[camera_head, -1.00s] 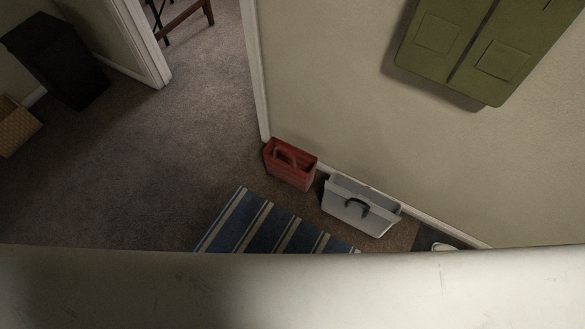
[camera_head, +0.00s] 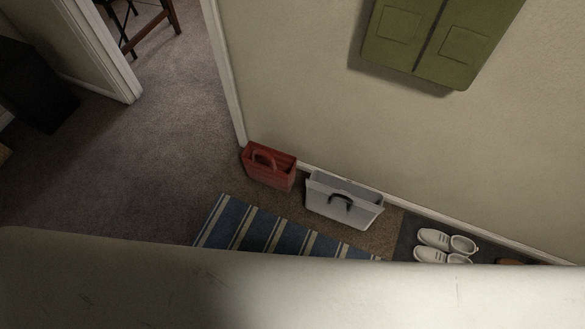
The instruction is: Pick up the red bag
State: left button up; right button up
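The red bag (camera_head: 270,170) stands upright on the carpet against the wall, just right of a door frame. Its handle arches over its front side. It is in full view and nothing touches it from the front. Neither of my grippers shows in the head view.
A grey bag (camera_head: 343,201) with a dark handle stands right of the red bag. White shoes (camera_head: 447,243) rest on a dark mat farther right. A striped blue rug (camera_head: 268,232) lies in front. A pale surface (camera_head: 300,295) fills the bottom. Open carpet (camera_head: 150,165) lies left.

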aim_at(269, 163)
jog(key=i+j+z, duration=0.1)
jog(key=j+z, duration=0.15)
jog(key=z, duration=0.2)
jog(key=j+z, duration=0.25)
jog(key=z, duration=0.2)
jog(key=j+z, duration=0.3)
jog(key=z, duration=0.2)
jog(key=j+z, duration=0.3)
jog(key=z, duration=0.15)
